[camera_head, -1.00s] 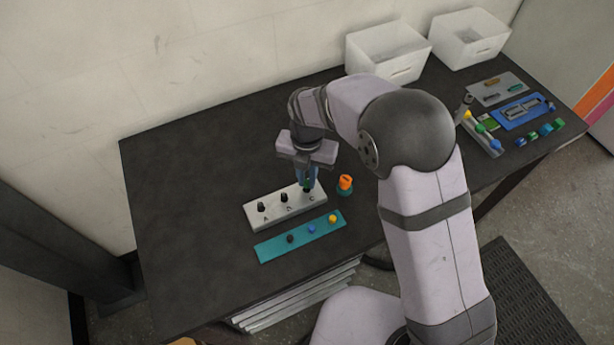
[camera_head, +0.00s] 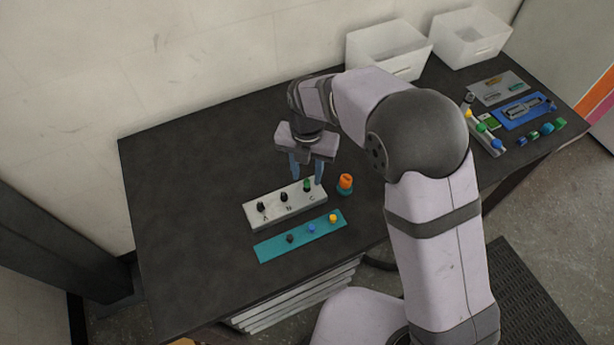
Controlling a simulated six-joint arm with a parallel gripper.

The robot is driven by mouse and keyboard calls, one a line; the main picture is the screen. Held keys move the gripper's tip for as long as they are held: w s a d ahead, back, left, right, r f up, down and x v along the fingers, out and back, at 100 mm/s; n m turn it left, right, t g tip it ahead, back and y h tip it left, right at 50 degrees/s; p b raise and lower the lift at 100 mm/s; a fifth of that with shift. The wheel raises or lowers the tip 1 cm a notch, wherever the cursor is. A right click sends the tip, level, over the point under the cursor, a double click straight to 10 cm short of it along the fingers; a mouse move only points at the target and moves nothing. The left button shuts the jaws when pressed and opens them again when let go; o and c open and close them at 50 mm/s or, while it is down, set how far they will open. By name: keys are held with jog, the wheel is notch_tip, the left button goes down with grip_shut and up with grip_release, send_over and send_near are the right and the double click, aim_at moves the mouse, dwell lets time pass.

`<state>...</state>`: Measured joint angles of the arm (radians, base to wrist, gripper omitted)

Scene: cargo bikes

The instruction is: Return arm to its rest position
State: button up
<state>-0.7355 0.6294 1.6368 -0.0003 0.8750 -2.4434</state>
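My gripper (camera_head: 307,171) hangs over the dark table, pointing down. Its two blue fingers are spread apart with nothing between them. It is just above and behind the right end of the white block (camera_head: 271,210). The block bears black knobs at the letters on its left and middle, and a green-topped piece (camera_head: 307,185) at the letter C. My arm bends across the middle of the table from the right.
A teal strip (camera_head: 271,248) with black, blue and yellow pieces lies in front of the block. An orange-topped piece (camera_head: 345,183) stands right of it. Two white bins (camera_head: 395,68) stand at the back. Small parts and a blue tray lie at right. The table's left is clear.

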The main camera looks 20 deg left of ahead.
jog(key=shift+r+b, duration=0.6)
jog(key=shift+r, duration=2)
jog(key=s+d+m, duration=0.2)
jog(key=d+m, duration=1.6)
jog(key=d, duration=0.1)
jog(key=s+d+f+m, duration=0.2)
jog(key=s+d+m, duration=0.8)
jog(key=m, duration=0.8)
jog(key=shift+d+f, duration=0.3)
jog(key=shift+d, duration=0.65)
